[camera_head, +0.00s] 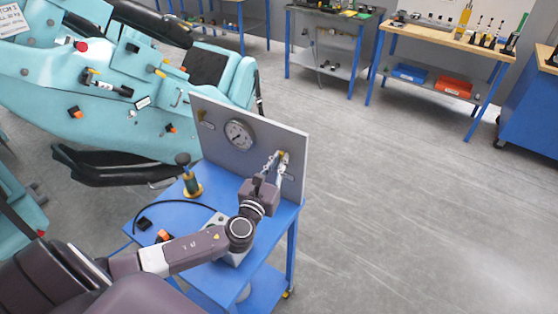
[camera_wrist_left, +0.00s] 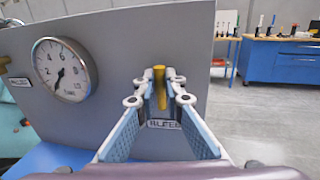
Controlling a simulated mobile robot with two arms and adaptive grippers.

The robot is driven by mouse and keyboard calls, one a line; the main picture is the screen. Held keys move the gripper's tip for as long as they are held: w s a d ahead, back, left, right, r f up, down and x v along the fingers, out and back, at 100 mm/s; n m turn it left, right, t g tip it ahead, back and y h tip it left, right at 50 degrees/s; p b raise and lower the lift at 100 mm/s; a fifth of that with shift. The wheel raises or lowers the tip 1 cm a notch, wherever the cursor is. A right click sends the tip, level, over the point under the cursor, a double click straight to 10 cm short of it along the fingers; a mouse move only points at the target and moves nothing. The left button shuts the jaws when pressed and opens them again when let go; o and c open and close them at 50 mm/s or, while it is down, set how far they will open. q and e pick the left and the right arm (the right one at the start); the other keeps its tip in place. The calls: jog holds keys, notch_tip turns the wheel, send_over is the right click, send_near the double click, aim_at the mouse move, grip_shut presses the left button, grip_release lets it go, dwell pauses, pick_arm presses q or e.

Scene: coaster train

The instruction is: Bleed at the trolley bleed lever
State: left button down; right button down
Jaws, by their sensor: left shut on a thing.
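The bleed lever (camera_wrist_left: 160,87) is a small yellow lever on the grey trolley panel (camera_wrist_left: 130,40), above a partly hidden label (camera_wrist_left: 163,124) that seems to read BLEED. My left gripper (camera_wrist_left: 161,78) is shut on the lever, with one fingertip on each side of it. In the head view my left gripper (camera_head: 277,160) reaches the right part of the panel, and its fingers mostly cover the lever. A round pressure gauge (camera_wrist_left: 64,69) is left of the lever in the wrist view; it also shows in the head view (camera_head: 239,134). My right gripper is not seen.
The panel stands on a blue trolley (camera_head: 160,222) carrying a black hose, a brass-based fitting (camera_head: 191,184) and a small orange part (camera_head: 163,236). A turquoise coaster car (camera_head: 110,95) stands behind at left. Workbenches (camera_head: 450,40) line the back. The floor at right is clear.

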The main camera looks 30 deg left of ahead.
pick_arm(q)
jog(key=shift+r, duration=0.1)
jog(key=c, duration=2)
grip_release()
jog(key=s, duration=0.4)
jog(key=s+d, duration=0.1)
jog(key=s, duration=0.3)
jog(key=s+d, duration=0.1)
jog(key=s, duration=0.2)
jog(key=shift+s, duration=0.4)
